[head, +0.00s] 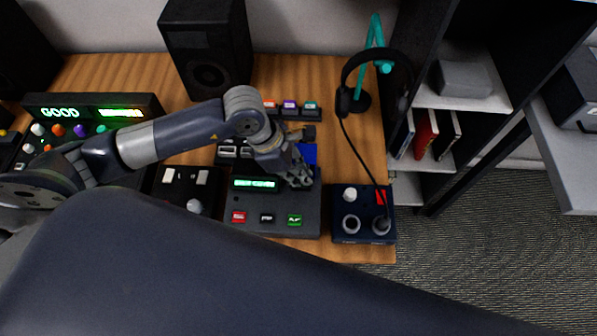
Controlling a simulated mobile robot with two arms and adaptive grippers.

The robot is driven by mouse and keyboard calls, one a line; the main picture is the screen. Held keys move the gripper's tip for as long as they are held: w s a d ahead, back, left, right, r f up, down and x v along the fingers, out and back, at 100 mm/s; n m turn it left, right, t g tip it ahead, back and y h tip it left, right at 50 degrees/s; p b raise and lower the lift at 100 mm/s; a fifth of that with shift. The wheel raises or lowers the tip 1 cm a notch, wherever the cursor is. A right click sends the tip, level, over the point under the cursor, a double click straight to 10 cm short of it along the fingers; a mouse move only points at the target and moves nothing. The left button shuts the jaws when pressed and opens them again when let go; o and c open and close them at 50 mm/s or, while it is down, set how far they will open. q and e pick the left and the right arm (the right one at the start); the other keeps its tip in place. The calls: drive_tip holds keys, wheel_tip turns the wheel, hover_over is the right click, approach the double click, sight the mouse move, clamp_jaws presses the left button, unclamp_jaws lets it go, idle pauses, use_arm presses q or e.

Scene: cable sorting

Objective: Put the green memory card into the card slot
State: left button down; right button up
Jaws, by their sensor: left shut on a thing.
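A dark console (272,228) with a lit green display (254,184) lies near the table's front edge. Red (239,217), black (267,218) and green (294,220) labelled pieces sit along its front; I cannot tell whether these are cards or buttons. My left gripper (302,181) is over the console's right side, right of the display. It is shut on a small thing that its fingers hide. I cannot make out the green memory card or the card slot for certain. My right gripper is not in view.
A blue piece (309,154) lies just behind the gripper. Several coloured pieces (290,107) stand in a row farther back. A speaker (208,62) stands at the back.

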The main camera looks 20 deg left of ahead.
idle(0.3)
use_arm(q)
drive_tip(key=c, duration=1.7)
unclamp_jaws()
drive_tip(key=shift+o, duration=0.2)
drive_tip(key=shift+c, duration=0.5)
drive_tip(key=shift+o, duration=1.4)
drive_tip(key=shift+r, duration=0.1)
drive_tip(key=shift+w, duration=0.1)
